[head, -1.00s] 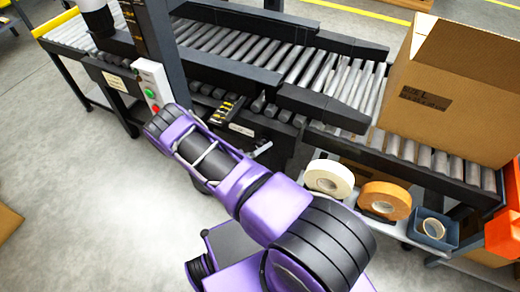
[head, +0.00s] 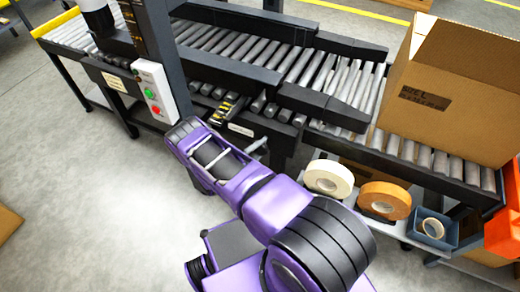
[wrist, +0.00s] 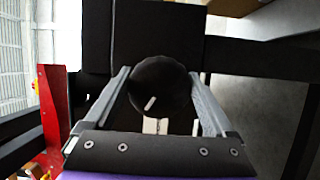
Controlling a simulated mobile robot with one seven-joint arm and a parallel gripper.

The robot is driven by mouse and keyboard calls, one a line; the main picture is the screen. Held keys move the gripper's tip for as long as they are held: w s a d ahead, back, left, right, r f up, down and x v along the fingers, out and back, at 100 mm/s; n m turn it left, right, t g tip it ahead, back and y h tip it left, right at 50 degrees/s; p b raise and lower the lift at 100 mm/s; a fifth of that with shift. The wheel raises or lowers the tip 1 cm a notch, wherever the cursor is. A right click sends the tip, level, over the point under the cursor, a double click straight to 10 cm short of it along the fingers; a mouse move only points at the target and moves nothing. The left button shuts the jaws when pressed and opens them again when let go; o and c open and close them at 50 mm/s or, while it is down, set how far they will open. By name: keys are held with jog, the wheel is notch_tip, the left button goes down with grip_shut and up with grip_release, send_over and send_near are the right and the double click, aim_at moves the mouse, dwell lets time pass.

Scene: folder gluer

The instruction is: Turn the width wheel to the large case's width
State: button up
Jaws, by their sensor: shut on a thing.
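The width wheel (wrist: 160,85) is a round black knob with a short white mark, seen in the wrist view. My gripper (wrist: 159,74) has one finger on each side of it and is shut on it. The white mark leans to the upper right. In the head view my purple arm hides the wheel and the fingers. A dark scale plate with yellow marks (head: 226,109) is on the conveyor's near side, just beyond my arm. The large case (head: 450,95) is an open cardboard box labelled as size L, standing on the rollers at the right.
A control box (head: 152,90) with green and red buttons is on the post left of my arm. White tape (head: 328,179), orange tape (head: 384,201) and a blue bin (head: 433,229) sit on a low shelf at the right.

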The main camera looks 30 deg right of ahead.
dwell(0.4)
jog(key=o, duration=1.1)
jog(key=v, duration=1.7)
jog(key=shift+s+a, duration=0.15)
jog(key=shift+a, duration=0.05)
